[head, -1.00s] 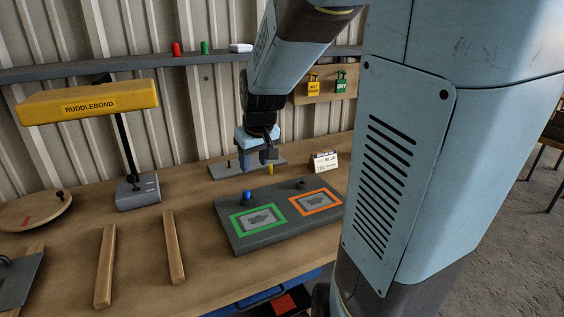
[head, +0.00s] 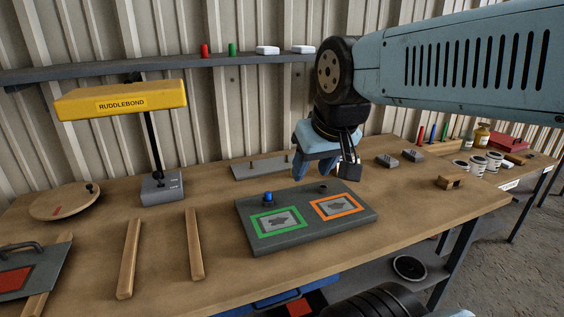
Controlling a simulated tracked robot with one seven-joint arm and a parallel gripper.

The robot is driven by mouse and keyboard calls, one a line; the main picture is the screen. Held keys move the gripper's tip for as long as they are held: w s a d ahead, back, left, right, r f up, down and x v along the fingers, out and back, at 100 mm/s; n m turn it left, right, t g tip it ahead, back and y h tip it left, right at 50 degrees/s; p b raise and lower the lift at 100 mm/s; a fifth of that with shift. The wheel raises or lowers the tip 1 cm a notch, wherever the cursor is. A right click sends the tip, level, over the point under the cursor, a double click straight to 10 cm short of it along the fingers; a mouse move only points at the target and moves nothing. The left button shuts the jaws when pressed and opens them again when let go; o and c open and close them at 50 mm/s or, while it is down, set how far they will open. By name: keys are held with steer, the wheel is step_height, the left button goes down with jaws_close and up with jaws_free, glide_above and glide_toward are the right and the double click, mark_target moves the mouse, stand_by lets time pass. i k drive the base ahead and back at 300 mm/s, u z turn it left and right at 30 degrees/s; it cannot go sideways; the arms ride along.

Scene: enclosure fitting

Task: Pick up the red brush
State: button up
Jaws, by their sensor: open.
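A red upright stick (head: 421,134), which looks like the red brush handle, stands at the back right of the bench in the head view. A blue one (head: 432,133) and a green one (head: 443,132) stand beside it. Their lower ends are too small to tell clearly. My gripper (head: 315,172) is open and empty, pointing down above the bench behind the grey board. It is well to the left of the red stick and apart from it.
A grey board (head: 305,238) with green and orange frames lies mid-bench. A yellow RUDDLEBOND lamp (head: 120,101) stands left. Grey blocks (head: 387,160), a wooden block (head: 450,182), several tins (head: 478,164) and a red box (head: 507,142) are at right.

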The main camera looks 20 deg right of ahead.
mark_target(421, 129)
steer(key=z, duration=1.4)
steer(key=k, duration=0.6)
steer(key=z, duration=0.25)
steer(key=i, duration=1.05)
steer(key=u, duration=1.5)
